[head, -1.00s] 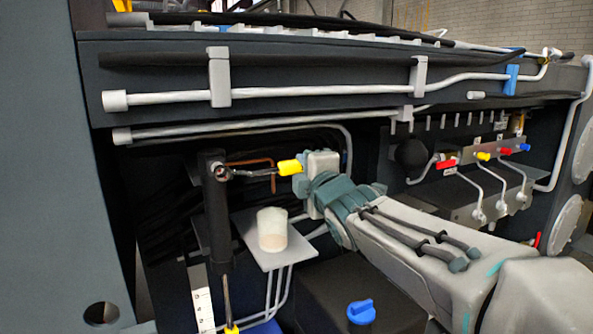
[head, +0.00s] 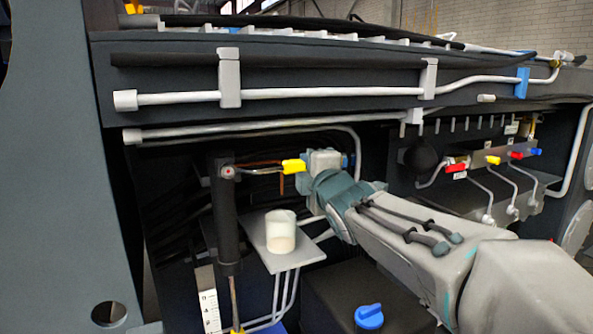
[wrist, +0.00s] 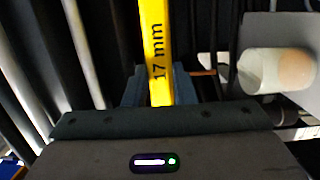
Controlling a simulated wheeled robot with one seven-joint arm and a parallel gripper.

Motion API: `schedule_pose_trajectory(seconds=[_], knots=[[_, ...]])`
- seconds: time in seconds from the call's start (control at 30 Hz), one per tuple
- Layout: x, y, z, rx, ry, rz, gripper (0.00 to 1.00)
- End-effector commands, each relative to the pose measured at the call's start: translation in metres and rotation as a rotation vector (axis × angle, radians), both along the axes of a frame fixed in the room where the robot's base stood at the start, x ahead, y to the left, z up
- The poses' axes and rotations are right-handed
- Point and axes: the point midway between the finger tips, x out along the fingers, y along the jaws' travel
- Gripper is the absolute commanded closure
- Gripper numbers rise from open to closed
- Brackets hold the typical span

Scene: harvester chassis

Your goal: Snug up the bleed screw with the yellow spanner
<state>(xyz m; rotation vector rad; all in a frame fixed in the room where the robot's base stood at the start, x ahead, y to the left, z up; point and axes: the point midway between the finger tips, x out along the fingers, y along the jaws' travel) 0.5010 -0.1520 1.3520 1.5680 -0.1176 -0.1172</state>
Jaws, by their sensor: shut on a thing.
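The yellow spanner (head: 292,166) has a yellow handle and a thin metal shank running left to the dark upright cylinder (head: 222,215). Its far end meets the bleed screw (head: 228,172), a small reddish-centred round spot near the cylinder's top; whether it is fully seated I cannot tell. My gripper (head: 306,165) is shut on the handle, right of the cylinder. In the wrist view the handle (wrist: 155,45), marked "17 mm", stands between my fingers (wrist: 158,88); the spanner's head is out of that view.
A cup with pale contents (head: 281,232) stands on a small grey shelf (head: 290,258) below my gripper. A copper pipe (head: 262,164) and pale pipes run close behind. A blue cap (head: 369,316) is lower right. Coloured valve levers (head: 493,160) are at right.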

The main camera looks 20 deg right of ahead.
Motion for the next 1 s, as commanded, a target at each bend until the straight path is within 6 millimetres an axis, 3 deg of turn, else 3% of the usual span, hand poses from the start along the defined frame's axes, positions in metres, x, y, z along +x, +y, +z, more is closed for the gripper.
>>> schedule_pose_trajectory(seconds=[0.23, 0.7, 1.0], knots=[[0.0, 0.0, -0.001, 0.01, -0.001, 0.0, 1.0], [0.0, 0.004, -0.032, 0.21, -0.002, 0.001, 1.0], [0.0, 0.004, -0.034, 0.234, -0.002, 0.0, 1.0]])
